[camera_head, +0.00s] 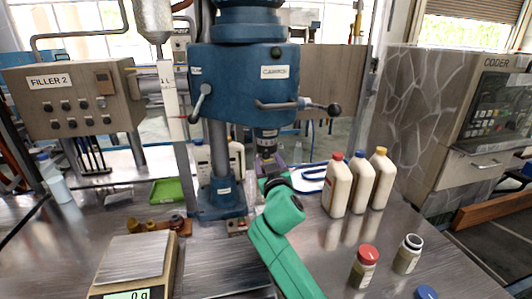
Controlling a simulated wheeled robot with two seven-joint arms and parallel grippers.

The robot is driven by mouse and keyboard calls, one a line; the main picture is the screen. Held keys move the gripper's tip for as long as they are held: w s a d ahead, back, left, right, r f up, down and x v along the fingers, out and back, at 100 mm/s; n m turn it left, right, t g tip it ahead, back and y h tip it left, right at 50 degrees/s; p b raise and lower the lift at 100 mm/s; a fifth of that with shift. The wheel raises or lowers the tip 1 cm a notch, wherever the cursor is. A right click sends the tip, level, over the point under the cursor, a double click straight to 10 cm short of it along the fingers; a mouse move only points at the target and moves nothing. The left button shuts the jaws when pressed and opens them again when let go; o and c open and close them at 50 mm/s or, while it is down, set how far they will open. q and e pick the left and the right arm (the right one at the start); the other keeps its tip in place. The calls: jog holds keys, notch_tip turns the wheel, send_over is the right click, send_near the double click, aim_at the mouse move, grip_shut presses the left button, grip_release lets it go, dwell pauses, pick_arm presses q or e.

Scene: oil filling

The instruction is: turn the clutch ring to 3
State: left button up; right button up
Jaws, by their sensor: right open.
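The blue capper (240,75) stands in the middle, and a dark cylindrical chuck (267,143) with pale marks hangs from its head. The clutch ring appears to be part of this chuck, but its numbers and setting are too small to read. My right gripper (268,164), on a green arm from the bottom, is just below the chuck. It is open. Its fingers are small and partly hidden by my wrist, so I cannot tell whether they touch the ring. My left gripper is not in view.
White bottles with red (337,185), blue (361,183) and yellow (381,180) caps stand right of my arm. Two small jars (364,268) (408,254) are nearer. A scale (135,262) is front left. A capper lever (300,105) sticks out above the gripper.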

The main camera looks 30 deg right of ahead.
aim_at(267, 148)
jog(key=shift+x, duration=1.35)
grip_shut()
dwell(0.3)
